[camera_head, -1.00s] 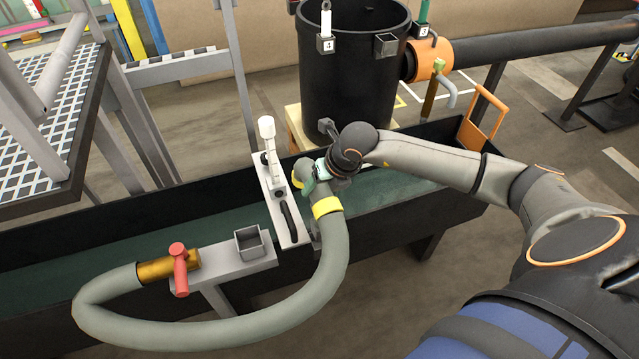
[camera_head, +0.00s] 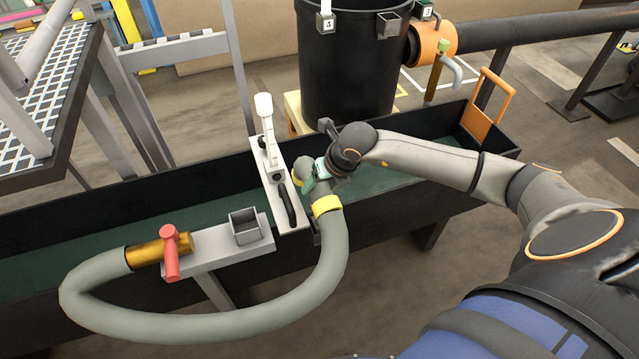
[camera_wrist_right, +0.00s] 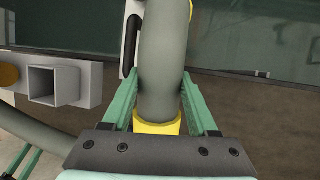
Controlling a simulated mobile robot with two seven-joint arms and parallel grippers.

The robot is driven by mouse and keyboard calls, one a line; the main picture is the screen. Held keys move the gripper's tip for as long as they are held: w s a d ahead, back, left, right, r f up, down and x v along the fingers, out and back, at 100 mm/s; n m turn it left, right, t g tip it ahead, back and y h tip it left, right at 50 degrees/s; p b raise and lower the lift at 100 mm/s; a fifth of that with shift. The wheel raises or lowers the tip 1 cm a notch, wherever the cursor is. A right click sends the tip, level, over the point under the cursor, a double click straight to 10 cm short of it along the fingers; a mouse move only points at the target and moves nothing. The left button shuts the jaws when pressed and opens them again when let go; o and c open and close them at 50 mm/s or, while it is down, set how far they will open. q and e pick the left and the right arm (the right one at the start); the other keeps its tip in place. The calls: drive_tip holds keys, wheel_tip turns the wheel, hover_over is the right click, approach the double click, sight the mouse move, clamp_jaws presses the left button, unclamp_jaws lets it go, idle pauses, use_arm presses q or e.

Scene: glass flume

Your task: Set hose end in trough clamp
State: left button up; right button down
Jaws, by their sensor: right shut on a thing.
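The grey hose (camera_head: 333,255) loops in front of the trough, and its free end has a yellow band (camera_head: 327,205). My right gripper (camera_head: 312,178) is shut on the hose near this end, beside the trough clamp. In the right wrist view its green fingers (camera_wrist_right: 160,95) lie on both sides of the hose, just past the yellow band (camera_wrist_right: 158,128). The trough clamp (camera_head: 268,140) stands on a white plate across the trough, its white-tipped lever upright. The hose end is just right of the plate; whether they touch is unclear.
The black trough (camera_head: 420,205) holds dark green water. A brass fitting with a red valve handle (camera_head: 170,252) and a small square grey cup (camera_head: 244,226) are at the left bracket. A black barrel (camera_head: 348,65) stands behind. An orange handle (camera_head: 488,105) rises at the trough's right end.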

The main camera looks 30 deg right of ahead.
drive_tip(key=shift+w+f+b, duration=0.1)
drive_tip(key=shift+f+b, duration=0.45)
drive_tip(key=shift+f, duration=0.05)
idle(0.6)
drive_tip(key=shift+c, duration=1.9)
unclamp_jaws()
drive_tip(key=shift+o, duration=1.4)
drive_tip(key=shift+s+f, duration=0.15)
drive_tip(key=shift+s, duration=0.05)
drive_tip(key=v, duration=1.2)
drive_tip(key=shift+r+p, duration=0.4)
drive_tip(key=shift+p, duration=0.05)
